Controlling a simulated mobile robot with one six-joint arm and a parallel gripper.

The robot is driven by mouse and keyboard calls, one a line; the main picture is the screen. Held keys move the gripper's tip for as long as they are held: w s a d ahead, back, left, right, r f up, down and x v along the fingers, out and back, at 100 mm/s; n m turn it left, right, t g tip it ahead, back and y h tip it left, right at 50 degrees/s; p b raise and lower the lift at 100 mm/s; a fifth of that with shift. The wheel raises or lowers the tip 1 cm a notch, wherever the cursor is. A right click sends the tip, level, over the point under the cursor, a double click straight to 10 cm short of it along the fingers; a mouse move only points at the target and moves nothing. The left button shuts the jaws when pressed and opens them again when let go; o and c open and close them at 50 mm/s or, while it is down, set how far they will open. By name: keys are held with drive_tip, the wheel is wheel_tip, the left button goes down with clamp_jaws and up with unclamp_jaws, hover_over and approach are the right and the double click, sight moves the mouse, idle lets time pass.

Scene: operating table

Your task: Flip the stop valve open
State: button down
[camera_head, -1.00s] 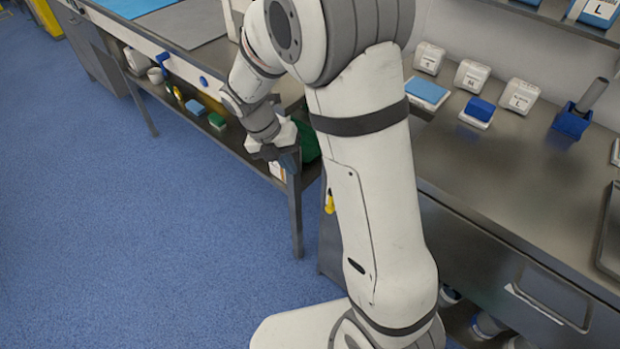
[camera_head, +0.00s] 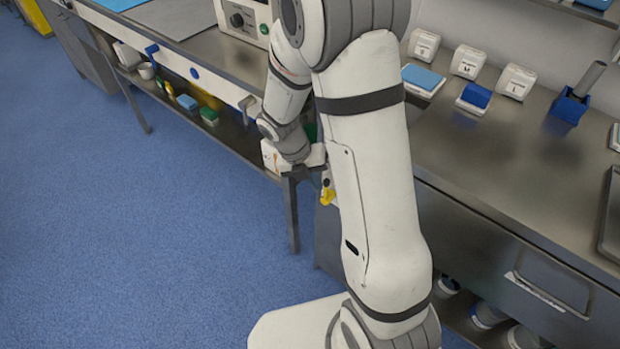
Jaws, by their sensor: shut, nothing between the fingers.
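A small yellow part (camera_head: 328,196), which looks like the handle of the stop valve, shows low at the end of the left bench, just left of my arm's big link. A small dark part sits right above it. It is too small to tell how the handle is turned, and my arm may hide some of it. My gripper (camera_head: 316,174) is shut and empty, just above and left of the yellow part. Its fingers are dark and small in this view, and I cannot tell whether they touch it.
The left bench has a steel leg (camera_head: 291,215) just below my gripper. Its lower shelf holds a green block (camera_head: 209,115) and other small items. A white device (camera_head: 243,18) with a knob stands on top. The right steel counter (camera_head: 470,150) is close to my arm. Blue floor (camera_head: 150,240) is clear.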

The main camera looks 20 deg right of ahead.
drive_tip(key=shift+s+d+r+p, duration=0.2)
drive_tip(key=shift+s+d+p, duration=0.15)
drive_tip(key=shift+p, duration=0.6)
drive_tip(key=shift+f, duration=0.1)
drive_tip(key=shift+a, duration=0.1)
drive_tip(key=shift+w+a+f, duration=0.25)
drive_tip(key=shift+w+a, duration=0.15)
drive_tip(key=shift+w, duration=0.15)
